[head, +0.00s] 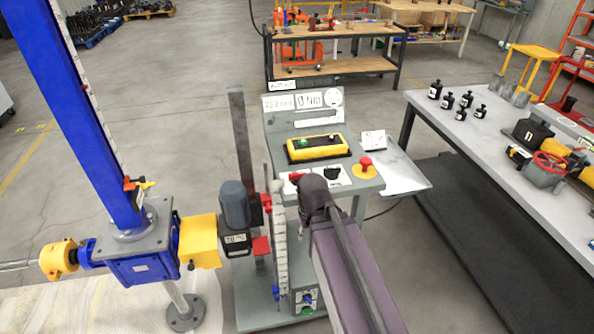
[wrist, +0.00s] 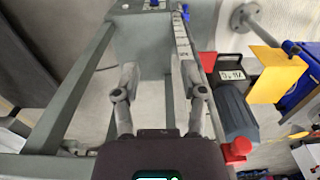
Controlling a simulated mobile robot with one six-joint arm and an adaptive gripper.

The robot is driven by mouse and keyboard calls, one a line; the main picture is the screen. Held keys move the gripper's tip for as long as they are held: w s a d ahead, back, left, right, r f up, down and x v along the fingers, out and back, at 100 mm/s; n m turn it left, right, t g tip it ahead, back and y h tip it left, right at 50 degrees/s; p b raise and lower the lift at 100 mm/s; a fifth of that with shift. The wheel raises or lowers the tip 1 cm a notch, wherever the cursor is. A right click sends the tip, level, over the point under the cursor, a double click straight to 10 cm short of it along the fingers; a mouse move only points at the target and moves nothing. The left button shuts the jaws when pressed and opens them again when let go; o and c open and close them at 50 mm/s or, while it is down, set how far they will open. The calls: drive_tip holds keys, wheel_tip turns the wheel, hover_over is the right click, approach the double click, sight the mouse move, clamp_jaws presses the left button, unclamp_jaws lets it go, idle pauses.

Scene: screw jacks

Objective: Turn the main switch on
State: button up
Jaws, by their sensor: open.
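The grey control panel (head: 284,127) stands at the centre of the head view. On its lower ledge are a red switch knob (head: 296,177) on a white plate and a black knob (head: 333,174). I cannot tell for sure which is the main switch; the red one looks most like it. A red mushroom button (head: 365,163) on yellow sits to their right. My wrist, a dark shape in the head view, is in front of the ledge and hides part of it. In the wrist view my gripper (wrist: 161,75) is open and empty, with grey stand parts below it.
A yellow button box (head: 318,148) lies on the panel. A blue screw jack (head: 141,266) with a grey motor (head: 235,205) stands left. A workbench (head: 455,108) with black bottles is on the right. The floor between panel and rear benches is mostly clear.

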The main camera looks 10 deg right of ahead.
idle(0.3)
wheel_tip(320, 180, up, 24)
drive_tip(key=m+p, duration=1.8)
drive_tip(key=p, duration=0.6)
hover_over(298, 173)
drive_tip(key=shift+f, duration=0.1)
drive_tip(key=shift+f, duration=0.15)
wheel_tip(298, 173, down, 14)
drive_tip(key=b, duration=1.4)
drive_tip(key=shift+r, duration=0.25)
